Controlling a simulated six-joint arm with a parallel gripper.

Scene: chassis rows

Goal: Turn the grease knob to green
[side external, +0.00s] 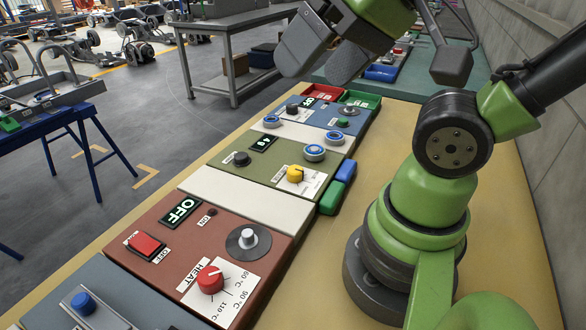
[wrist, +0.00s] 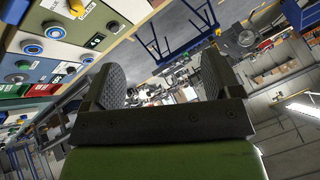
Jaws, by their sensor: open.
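No label reading "grease" is legible to me. A yellow knob (side external: 295,173) sits on a white label card on the olive panel (side external: 268,184). The card's small print and the colour the knob points at are too small to tell. The yellow knob is partly seen at the top left of the wrist view (wrist: 77,8). My gripper (side external: 325,56) is open and empty, raised above and behind the panels, well apart from the knobs. Its two dark pads also show in the wrist view (wrist: 160,84).
A brown panel (side external: 158,212) has a red HEAT knob (side external: 210,279), a red switch (side external: 146,244) and an OFF display. A blue panel (side external: 335,116) and red and green trays (side external: 361,99) lie beyond. Blue and green blocks (side external: 332,197) stand beside the olive panel. Bare tabletop lies right of the panels.

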